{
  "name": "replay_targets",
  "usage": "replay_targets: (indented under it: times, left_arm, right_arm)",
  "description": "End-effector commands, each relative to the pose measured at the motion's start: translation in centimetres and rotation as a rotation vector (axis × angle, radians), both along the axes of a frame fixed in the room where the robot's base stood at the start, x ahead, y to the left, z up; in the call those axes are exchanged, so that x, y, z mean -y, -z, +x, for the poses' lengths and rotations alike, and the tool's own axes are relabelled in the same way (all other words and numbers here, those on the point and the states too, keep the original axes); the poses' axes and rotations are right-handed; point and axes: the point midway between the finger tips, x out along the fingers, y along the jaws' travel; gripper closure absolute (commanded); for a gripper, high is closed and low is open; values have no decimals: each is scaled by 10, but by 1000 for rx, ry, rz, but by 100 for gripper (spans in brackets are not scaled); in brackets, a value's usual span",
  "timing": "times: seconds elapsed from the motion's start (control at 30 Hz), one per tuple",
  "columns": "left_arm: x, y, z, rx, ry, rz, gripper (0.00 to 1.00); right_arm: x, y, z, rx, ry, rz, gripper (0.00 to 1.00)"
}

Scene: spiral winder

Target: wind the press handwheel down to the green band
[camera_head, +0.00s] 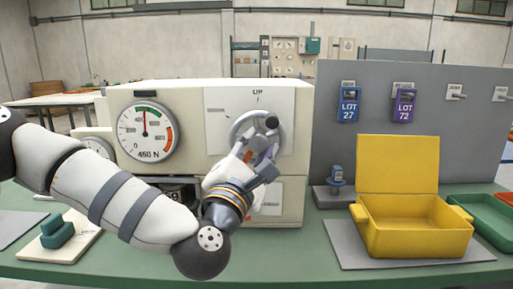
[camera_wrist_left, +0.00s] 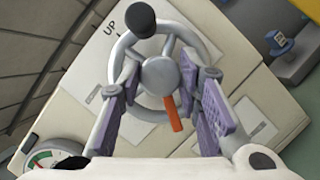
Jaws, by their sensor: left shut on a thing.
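The press (camera_head: 205,98) is a cream box on the green table. Its grey handwheel (camera_head: 236,126) has a black knob and sits on a white panel marked UP; it fills the middle of the left wrist view (camera_wrist_left: 160,75), with an orange pointer below the hub. My left gripper (camera_head: 256,152) is at the wheel's lower front. Its purple-padded fingers (camera_wrist_left: 160,105) lie on either side of the hub, shut on the handwheel. My right gripper is not in view.
A small blue device (camera_head: 336,178) stands between press and box. LOT tags hang on the grey board (camera_head: 430,145).

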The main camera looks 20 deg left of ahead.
Motion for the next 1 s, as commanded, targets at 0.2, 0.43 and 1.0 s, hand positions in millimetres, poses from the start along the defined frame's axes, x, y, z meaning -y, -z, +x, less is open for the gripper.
replay_targets:
  times: [0.2, 0.43, 1.0]
  left_arm:
    - [0, 0, 0, 0, -1, 0, 96]
    - [0, 0, 0, 1, 0, -1, 48]
    - [-1, 18, -64, -2, 1, -1, 48]
  right_arm:
    - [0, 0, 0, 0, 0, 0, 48]
    - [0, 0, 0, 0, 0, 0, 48]
    - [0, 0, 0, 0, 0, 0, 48]
